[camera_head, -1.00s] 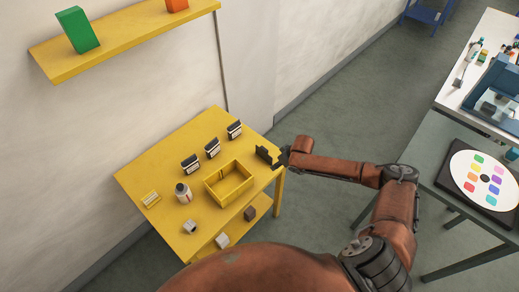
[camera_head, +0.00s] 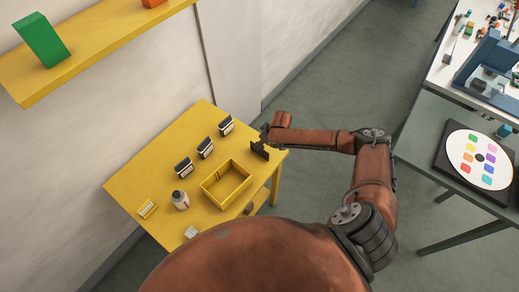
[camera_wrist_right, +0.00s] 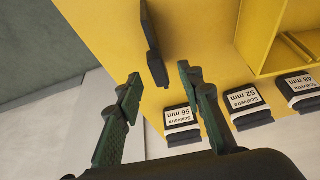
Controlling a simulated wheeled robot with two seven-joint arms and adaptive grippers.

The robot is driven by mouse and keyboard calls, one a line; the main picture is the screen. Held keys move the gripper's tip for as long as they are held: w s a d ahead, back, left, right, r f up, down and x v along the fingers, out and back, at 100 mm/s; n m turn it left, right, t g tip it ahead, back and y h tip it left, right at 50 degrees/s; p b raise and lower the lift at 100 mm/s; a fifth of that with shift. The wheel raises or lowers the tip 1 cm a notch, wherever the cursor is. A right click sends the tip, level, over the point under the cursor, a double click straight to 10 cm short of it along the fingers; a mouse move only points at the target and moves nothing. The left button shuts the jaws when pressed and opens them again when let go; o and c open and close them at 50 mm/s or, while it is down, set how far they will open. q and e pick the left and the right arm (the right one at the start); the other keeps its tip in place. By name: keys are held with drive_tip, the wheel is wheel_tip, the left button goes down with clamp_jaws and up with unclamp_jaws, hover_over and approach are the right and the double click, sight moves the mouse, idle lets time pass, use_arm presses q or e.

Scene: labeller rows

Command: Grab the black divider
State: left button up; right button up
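The black divider (camera_head: 260,151) stands on the yellow table near its right corner, to the right of the yellow box. In the right wrist view the divider (camera_wrist_right: 151,40) is a dark, thin piece seen nearly edge-on. My right gripper (camera_head: 267,136) is just behind the divider in the head view. In the right wrist view the right gripper (camera_wrist_right: 159,75) is open, with its fingers to either side of the divider's near end. I cannot tell whether they touch it. My left gripper is not in view.
The open yellow box (camera_head: 226,184) is left of the divider. Several black blocks with white labels, one reading 56 mm (camera_wrist_right: 181,117), stand in a row near the gripper. A yellow shelf (camera_head: 100,47) hangs above.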

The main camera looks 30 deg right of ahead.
sight(260, 150)
drive_tip(key=x, duration=0.2)
drive_tip(key=shift+w+a+f, duration=0.1)
drive_tip(key=shift+w+f, duration=0.15)
drive_tip(key=shift+f, duration=0.35)
drive_tip(key=c, duration=0.8)
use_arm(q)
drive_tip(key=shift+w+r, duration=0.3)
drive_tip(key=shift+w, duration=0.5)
use_arm(e)
clamp_jaws()
